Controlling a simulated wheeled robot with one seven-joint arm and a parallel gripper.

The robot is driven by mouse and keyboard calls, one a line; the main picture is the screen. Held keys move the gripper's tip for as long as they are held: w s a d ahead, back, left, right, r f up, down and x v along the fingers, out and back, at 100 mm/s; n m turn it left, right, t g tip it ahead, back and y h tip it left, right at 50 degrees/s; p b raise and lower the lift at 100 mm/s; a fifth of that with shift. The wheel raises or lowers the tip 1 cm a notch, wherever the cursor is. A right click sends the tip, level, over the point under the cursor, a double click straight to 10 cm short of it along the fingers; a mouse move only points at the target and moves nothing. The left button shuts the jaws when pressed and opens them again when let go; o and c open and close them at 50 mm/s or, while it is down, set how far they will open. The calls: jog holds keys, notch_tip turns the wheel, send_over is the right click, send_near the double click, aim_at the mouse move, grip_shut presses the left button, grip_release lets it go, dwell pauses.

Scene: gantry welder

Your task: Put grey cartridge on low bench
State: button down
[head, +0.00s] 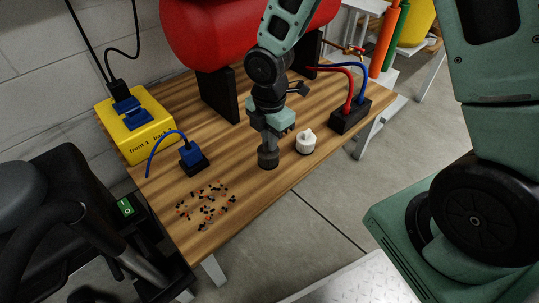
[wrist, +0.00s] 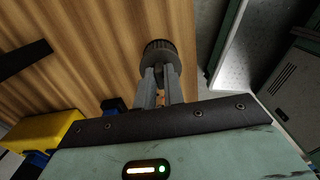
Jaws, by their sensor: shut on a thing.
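The grey cartridge (head: 268,157) is a short, dark grey cylinder with a ribbed side. My gripper (head: 269,140) points down and is shut on its top. In the wrist view the cartridge (wrist: 159,50) shows just past the tips of my two fingers (wrist: 160,76). It is upright over the wooden bench top (head: 245,195), near the front edge. I cannot tell whether its base touches the wood. Whether this bench is the low bench is not marked.
A white knobbed pot (head: 305,142) stands close to the right of the cartridge. Behind are a red tank (head: 215,35) and a black block with red and blue hoses (head: 350,116). A blue plug (head: 192,157), scattered bits (head: 206,204) and a yellow box (head: 134,127) lie left.

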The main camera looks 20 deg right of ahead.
aim_at(268, 153)
notch_tip(268, 153, down, 4)
jog(key=shift+f+b, duration=0.2)
jog(key=shift+b, duration=0.8)
jog(key=shift+r, duration=0.1)
jog(key=c, duration=1.5)
grip_release()
